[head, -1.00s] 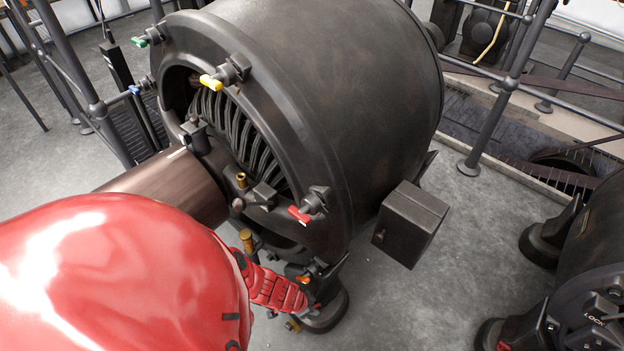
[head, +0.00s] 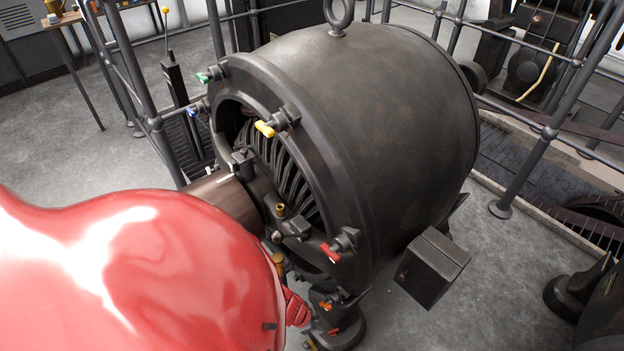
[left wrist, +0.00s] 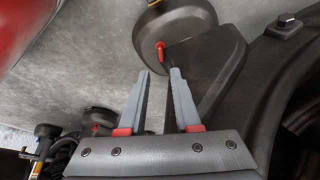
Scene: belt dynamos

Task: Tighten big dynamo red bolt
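The big dark dynamo (head: 390,130) fills the middle of the head view. Its red-handled bolt (head: 331,252) sits on the lower right of the front ring, its handle slanting. My red arm covers the lower left and hides most of the left hand, which is low near the dynamo's foot, below the red bolt. In the left wrist view my left gripper (left wrist: 160,88) is open, with two grey fingers apart and nothing between them. A small red-tipped part (left wrist: 160,49) on a dark foot shows just beyond the fingertips. My right gripper is not in view.
Yellow (head: 265,128), green (head: 203,77) and blue (head: 192,111) handles sit around the same ring. A dark box (head: 432,267) juts out at the dynamo's right. Metal railings (head: 520,170) stand at the back.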

